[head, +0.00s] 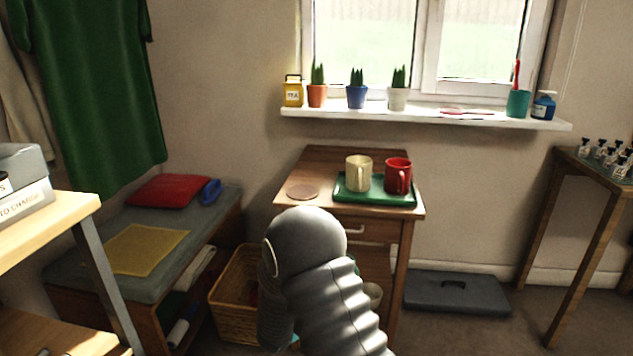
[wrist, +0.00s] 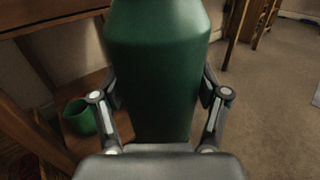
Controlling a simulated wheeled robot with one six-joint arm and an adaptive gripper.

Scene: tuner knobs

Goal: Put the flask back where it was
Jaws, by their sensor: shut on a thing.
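In the wrist view a large green flask (wrist: 158,60) stands between the two fingers of my gripper (wrist: 160,88), which is shut on it. The flask's top and bottom ends are not both clear in this view. In the head view my arm hides the gripper and most or all of the flask. The arm is in front of a small wooden table (head: 333,161) with a drawer. A round brown coaster (head: 302,193) lies bare on the table's left front.
A green tray (head: 376,198) holds a cream mug (head: 358,172) and a red mug (head: 398,176). A wicker basket (head: 236,300) stands left of the table. A green cup (wrist: 80,117) sits on a low shelf in the wrist view. A dark case (head: 457,293) lies on the floor at right.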

